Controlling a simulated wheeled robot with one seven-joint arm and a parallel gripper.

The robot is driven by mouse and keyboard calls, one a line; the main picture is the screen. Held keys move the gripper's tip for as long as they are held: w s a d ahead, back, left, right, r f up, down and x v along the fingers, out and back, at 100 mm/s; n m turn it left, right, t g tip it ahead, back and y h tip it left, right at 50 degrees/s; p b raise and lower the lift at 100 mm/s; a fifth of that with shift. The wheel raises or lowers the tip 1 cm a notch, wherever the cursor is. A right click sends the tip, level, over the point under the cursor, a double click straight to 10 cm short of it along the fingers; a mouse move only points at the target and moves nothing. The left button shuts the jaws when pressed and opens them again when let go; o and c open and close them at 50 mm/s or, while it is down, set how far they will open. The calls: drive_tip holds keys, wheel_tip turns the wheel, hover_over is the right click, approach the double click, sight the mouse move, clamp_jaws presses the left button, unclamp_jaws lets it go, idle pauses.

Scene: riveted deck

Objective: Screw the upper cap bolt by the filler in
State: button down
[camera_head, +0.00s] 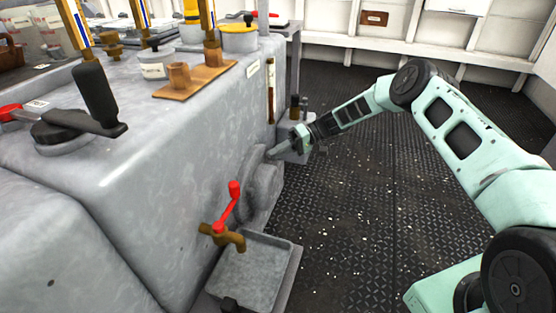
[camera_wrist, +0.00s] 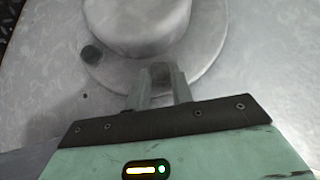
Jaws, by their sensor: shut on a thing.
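A round grey cap with a raised centre (camera_wrist: 140,25) sits on the side of the grey casing; in the head view it is the round boss (camera_head: 262,190). My gripper (camera_head: 272,153) reaches it from the right, at its upper edge. In the wrist view my gripper (camera_wrist: 160,82) has its fingers shut on a small grey bolt head (camera_wrist: 160,71) at the flange rim. The bolt's shank is hidden, so I cannot tell how deep it sits. A second, dark bolt (camera_wrist: 91,54) sits at the rim to the left.
A red-handled brass tap (camera_head: 228,225) stands out from the casing above a grey drip tray (camera_head: 262,268). A black crank handle (camera_head: 97,98) and a brass plate (camera_head: 195,80) are on top. A small grey ledge with dark fittings (camera_head: 298,115) lies behind my gripper.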

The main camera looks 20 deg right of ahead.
drive_tip(key=shift+d+f+m+g+y+b, duration=0.1)
drive_tip(key=shift+f+m+g+y+b, duration=0.15)
drive_tip(key=shift+m+y+b, duration=0.85)
drive_tip(key=shift+d+f+m+g+y+b, duration=0.1)
drive_tip(key=shift+f+m+g+y+b, duration=0.15)
drive_tip(key=shift+m+y+b, duration=0.85)
drive_tip(key=shift+f+m+g+y+b, duration=0.25)
drive_tip(key=shift+m+y+b, duration=0.4)
drive_tip(key=shift+b, duration=0.9)
drive_tip(key=c, duration=1.2)
unclamp_jaws()
